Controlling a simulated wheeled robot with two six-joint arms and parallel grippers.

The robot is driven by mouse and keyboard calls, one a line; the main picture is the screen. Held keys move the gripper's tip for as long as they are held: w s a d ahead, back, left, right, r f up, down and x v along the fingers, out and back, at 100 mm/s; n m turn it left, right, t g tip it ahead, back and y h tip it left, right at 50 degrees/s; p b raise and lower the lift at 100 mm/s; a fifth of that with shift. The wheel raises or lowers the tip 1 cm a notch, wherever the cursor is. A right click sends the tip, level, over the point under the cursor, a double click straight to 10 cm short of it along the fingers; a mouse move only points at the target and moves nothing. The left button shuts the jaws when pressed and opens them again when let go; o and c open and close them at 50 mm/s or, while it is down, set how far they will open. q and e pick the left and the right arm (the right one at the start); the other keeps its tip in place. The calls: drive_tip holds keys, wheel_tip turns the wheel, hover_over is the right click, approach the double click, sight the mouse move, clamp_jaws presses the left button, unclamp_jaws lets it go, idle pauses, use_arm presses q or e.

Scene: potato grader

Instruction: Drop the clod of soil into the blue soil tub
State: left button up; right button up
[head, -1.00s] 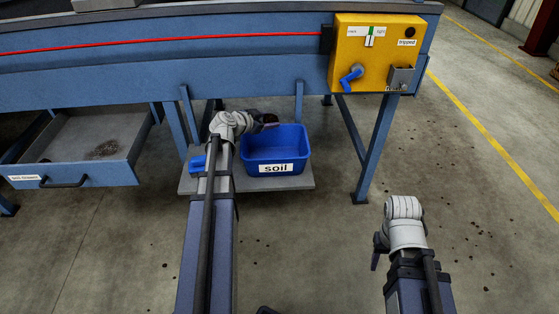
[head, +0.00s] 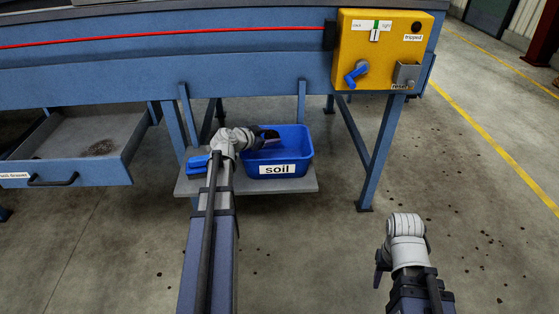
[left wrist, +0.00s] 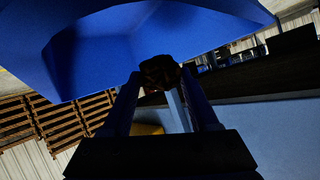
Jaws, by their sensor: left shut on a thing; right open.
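The blue soil tub (head: 297,168), labelled "soil", stands on a low grey shelf under the machine. My left gripper (head: 268,136) reaches over the left part of the tub's opening. In the left wrist view, the left gripper (left wrist: 160,88) is shut on the dark brown clod of soil (left wrist: 160,71), held between its fingertips. The blue tub wall (left wrist: 110,45) fills the top of that view behind the clod. In the head view the clod is hidden or too dark to make out. My right gripper (head: 380,268) is open, low at the right, away from the tub.
A yellow control box (head: 388,50) with a blue handle is on the blue machine above right. A drawer (head: 125,160) with dirt in it hangs open at the left. A blue object (head: 197,163) lies on the shelf left of the tub.

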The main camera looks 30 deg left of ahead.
use_arm(q)
drive_tip(key=o, duration=1.5)
drive_tip(key=p+v, duration=0.3)
drive_tip(key=v, duration=0.4)
drive_tip(key=shift+s+r+p, duration=0.15)
drive_tip(key=shift+s+p, duration=0.15)
drive_tip(key=shift+s, duration=0.1)
